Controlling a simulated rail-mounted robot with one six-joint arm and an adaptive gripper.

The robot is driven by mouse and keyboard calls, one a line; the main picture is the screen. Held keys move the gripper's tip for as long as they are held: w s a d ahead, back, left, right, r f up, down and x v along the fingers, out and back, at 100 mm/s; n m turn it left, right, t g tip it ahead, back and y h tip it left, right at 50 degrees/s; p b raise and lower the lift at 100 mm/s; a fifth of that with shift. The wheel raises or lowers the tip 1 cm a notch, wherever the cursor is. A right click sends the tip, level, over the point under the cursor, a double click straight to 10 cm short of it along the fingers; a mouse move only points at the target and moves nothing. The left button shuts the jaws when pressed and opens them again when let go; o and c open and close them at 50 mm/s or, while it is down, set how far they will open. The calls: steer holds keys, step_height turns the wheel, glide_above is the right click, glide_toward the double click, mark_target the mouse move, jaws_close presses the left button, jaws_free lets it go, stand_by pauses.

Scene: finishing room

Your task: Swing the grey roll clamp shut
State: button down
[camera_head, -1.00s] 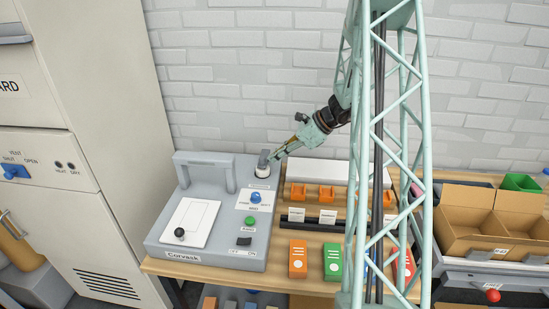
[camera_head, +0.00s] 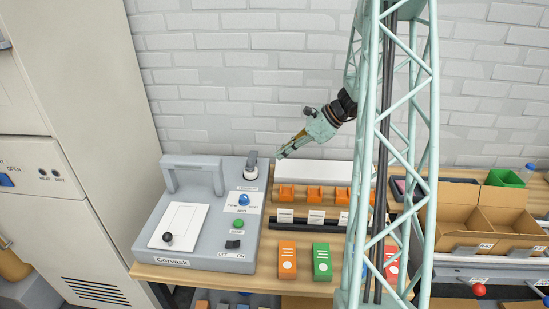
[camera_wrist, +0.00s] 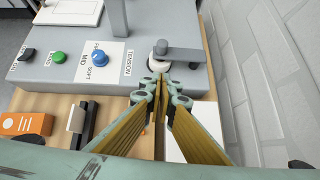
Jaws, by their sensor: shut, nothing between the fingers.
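A small grey lever (camera_head: 252,160) on a round white base stands at the back right corner of the grey Corvask machine (camera_head: 205,235). In the wrist view the lever (camera_wrist: 182,54) points right from its pivot, with the label TENSION beside it. A grey arch-shaped bar (camera_head: 192,172) stands at the machine's back left. No label marks either part as the roll clamp, so I cannot tell which it is. My gripper (camera_head: 280,155) is shut and empty, just right of the lever. In the wrist view its fingertips (camera_wrist: 158,86) are in front of the lever's base, seemingly apart from it.
A blue knob (camera_head: 244,200), green button (camera_head: 240,224) and black switch (camera_head: 233,244) are on the machine. Orange holders (camera_head: 315,194) and a long white box (camera_head: 330,174) lie to its right. The brick wall (camera_wrist: 265,70) is close on the right in the wrist view.

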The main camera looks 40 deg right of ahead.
steer(key=shift+v, duration=2.45)
steer(key=shift+a, duration=0.15)
steer(key=a+r+n+g+h, duration=0.1)
steer(key=a+r+n, duration=0.5)
steer(key=a, duration=0.4)
steer(key=a+r+n+g, duration=0.2)
steer(key=a+r+n, duration=0.2)
steer(key=a+r, duration=0.55)
steer(key=s+a+r+n+h, duration=0.1)
steer(key=s+a+r+n, duration=0.4)
steer(key=a, duration=0.4)
steer(key=s+a+r+n+h, duration=0.1)
steer(key=s+a+r+n, duration=0.2)
steer(key=a+r+n, duration=0.35)
steer(key=s+a+f+n+h, duration=0.1)
steer(key=s+a+n, duration=0.2)
steer(key=s, duration=1)
steer(key=s+a+f+n+h+b, duration=0.1)
steer(key=s+a+f+n, duration=0.1)
steer(key=s+a+n, duration=0.2)
steer(key=s+a, duration=0.3)
steer(key=s, duration=0.5)
steer(key=shift+s+a, duration=0.2)
steer(key=shift+s, duration=0.2)
